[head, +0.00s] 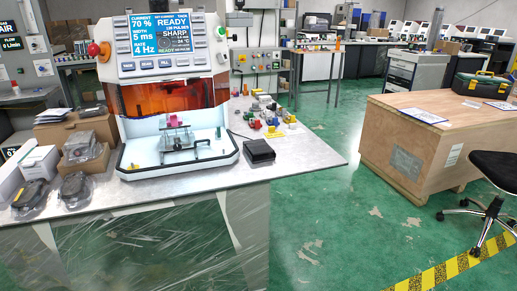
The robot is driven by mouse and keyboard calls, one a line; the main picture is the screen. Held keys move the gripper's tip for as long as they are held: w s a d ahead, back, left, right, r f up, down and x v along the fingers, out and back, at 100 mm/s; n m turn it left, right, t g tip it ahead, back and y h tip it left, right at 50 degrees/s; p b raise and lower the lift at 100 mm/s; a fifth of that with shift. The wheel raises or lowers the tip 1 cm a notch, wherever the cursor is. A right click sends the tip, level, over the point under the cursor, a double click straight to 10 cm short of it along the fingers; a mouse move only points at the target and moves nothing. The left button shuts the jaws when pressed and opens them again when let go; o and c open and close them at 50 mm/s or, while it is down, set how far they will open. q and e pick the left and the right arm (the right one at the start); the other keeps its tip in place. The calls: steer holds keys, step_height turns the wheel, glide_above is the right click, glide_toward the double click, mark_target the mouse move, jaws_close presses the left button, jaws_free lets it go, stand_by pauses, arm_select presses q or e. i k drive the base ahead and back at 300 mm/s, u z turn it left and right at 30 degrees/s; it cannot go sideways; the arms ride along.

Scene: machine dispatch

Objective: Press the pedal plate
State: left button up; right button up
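A small black box-shaped unit (259,153), which looks like the pedal, sits on the grey table (302,160) just right of the white machine. A thin dark cable appears to run from it toward the machine. Its top plate cannot be told apart clearly at this size. The white machine (171,100) has a lit screen reading READY, an orange window and an open bay with a small fixture (176,133) inside. Neither of my grippers is in view.
Small coloured parts (271,123) lie behind the black unit. Boxes (41,162) and dark packaged items (74,187) crowd the table's left side. The table's right end is bare. A wooden crate (415,145) and a black chair (492,180) stand right, across open green floor (340,220).

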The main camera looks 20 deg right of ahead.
mark_target(260, 148)
steer(key=k, duration=0.45)
steer(key=z, duration=0.35)
steer(key=i, duration=1.3)
steer(key=u, duration=0.3)
